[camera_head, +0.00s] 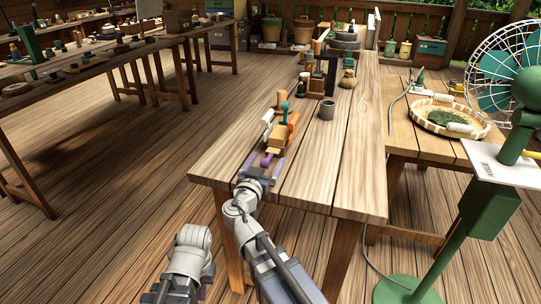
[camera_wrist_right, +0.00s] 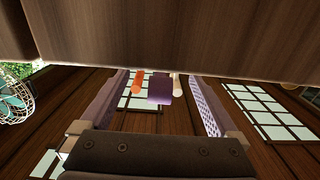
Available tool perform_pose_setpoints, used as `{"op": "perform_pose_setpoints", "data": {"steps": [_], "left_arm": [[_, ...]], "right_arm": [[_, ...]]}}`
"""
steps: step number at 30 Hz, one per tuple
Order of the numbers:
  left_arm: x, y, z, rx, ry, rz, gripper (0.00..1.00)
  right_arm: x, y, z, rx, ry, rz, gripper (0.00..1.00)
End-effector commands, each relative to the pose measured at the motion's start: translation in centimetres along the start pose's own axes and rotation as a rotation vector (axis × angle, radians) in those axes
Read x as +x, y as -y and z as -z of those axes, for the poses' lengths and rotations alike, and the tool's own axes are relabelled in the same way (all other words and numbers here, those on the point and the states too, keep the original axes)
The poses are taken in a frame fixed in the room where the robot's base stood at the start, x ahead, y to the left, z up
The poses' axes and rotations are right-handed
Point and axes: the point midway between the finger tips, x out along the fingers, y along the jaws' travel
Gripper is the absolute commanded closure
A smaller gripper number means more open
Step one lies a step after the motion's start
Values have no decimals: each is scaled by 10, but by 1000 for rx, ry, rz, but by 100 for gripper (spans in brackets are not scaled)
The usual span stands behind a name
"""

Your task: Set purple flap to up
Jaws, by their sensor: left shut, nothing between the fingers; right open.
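A small device with a wooden body (camera_head: 278,137) stands near the front edge of the wooden table (camera_head: 340,165). A purple flap (camera_head: 267,158) shows at its near end and appears as a purple block in the right wrist view (camera_wrist_right: 160,90). An orange cylinder (camera_wrist_right: 137,83) and a white cylinder (camera_wrist_right: 177,86) flank it there. My right gripper (camera_head: 264,168) is open. In its wrist view the purple block shows between the two fingers; contact cannot be told. My left gripper (camera_head: 207,281) is low at the left of the table, shut and empty, its fingertips barely visible.
A side table with a round basket (camera_head: 450,117) and a green fan (camera_head: 510,75) stand at the right. The table's front right part is clear.

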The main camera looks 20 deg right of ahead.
Motion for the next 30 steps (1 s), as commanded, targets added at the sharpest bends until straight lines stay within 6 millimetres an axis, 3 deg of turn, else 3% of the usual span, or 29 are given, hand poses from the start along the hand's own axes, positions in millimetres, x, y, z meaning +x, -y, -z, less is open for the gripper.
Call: {"op": "perform_pose_setpoints", "data": {"steps": [3, 9, 20, 30], "left_arm": [[0, 0, 0, 0, 0, 0, 100], [0, 0, 0, 0, 0, 0, 100], [0, 0, 0, 0, 0, 0, 100], [0, 0, 0, 0, 0, 0, 100]], "right_arm": [[20, 1, 0, 0, 0, -2, 4], [36, 0, 0, 0, 0, -1, 4], [38, 0, 0, 0, 0, 0, 5], [38, 0, 0, 0, 0, 0, 43]]}}
